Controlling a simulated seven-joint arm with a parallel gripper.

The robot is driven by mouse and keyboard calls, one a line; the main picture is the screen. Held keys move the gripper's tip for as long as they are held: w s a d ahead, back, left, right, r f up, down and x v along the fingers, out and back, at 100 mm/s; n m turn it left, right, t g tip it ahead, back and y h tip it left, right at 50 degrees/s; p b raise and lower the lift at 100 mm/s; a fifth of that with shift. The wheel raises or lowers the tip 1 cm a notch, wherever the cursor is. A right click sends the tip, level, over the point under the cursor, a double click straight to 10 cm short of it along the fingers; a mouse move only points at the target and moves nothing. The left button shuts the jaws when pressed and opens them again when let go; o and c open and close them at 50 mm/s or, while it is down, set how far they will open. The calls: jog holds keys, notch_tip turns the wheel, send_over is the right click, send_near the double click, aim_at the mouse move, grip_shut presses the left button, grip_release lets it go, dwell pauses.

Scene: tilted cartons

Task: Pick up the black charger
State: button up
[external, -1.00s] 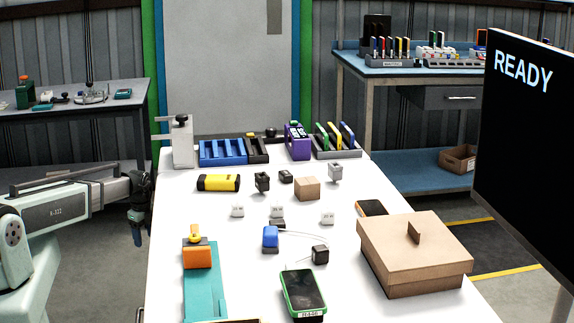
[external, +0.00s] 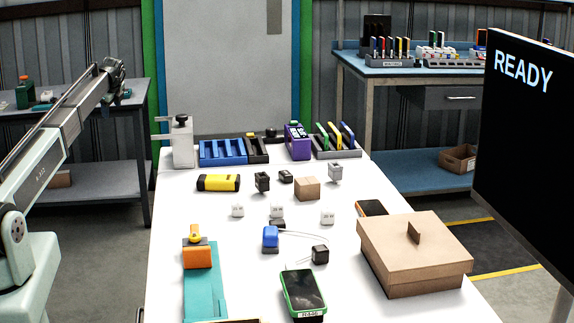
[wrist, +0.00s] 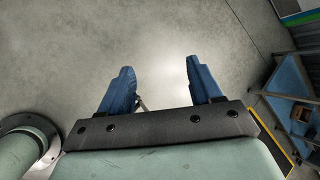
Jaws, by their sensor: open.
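A small black cube-shaped block (external: 320,254) with a thin pale wire lies on the white table, right of the blue block and above the green-edged phone; it looks like a charger. Two other small black items, one upright (external: 262,182) and one low (external: 286,176), stand farther back; I cannot tell whether either is a charger. My gripper (external: 118,82) is raised off the table's left side, far from all of them. In the wrist view my gripper (wrist: 160,72) has its blue fingers wide apart, with nothing between them, over grey floor.
The white table (external: 172,230) holds a lidded cardboard box (external: 413,250) at right, a green phone (external: 303,292), a blue block (external: 270,238), white cubes, a yellow-black tool (external: 218,183) and a teal stand (external: 203,285). Blue trays (external: 222,152) line the back. A screen reads READY.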

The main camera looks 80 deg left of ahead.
jog(key=w+d+r+m+t, duration=0.1)
jog(key=w+d+r, duration=0.1)
jog(key=w+r, duration=0.3)
jog(key=w+d+r, duration=0.2)
jog(key=w, duration=0.5)
jog(key=w+d+r+m+t+h, duration=0.1)
jog(key=w+d, duration=0.4)
jog(key=w, duration=0.3)
jog(key=w+d+m+h, duration=0.1)
jog(key=w+d+m, duration=0.1)
jog(key=w+d, duration=0.5)
jog(key=m+h, duration=0.5)
send_over(262, 180)
jog(key=a, duration=0.4)
notch_tip(262, 180, down, 5)
jog(key=f, duration=0.8)
jog(key=shift+d, duration=0.3)
jog(key=shift+w+d+f, duration=0.1)
jog(key=shift+f, duration=1.5)
jog(key=shift+w+d+f, duration=0.1)
jog(key=shift+f, duration=1.5)
jog(key=c, duration=1.1)
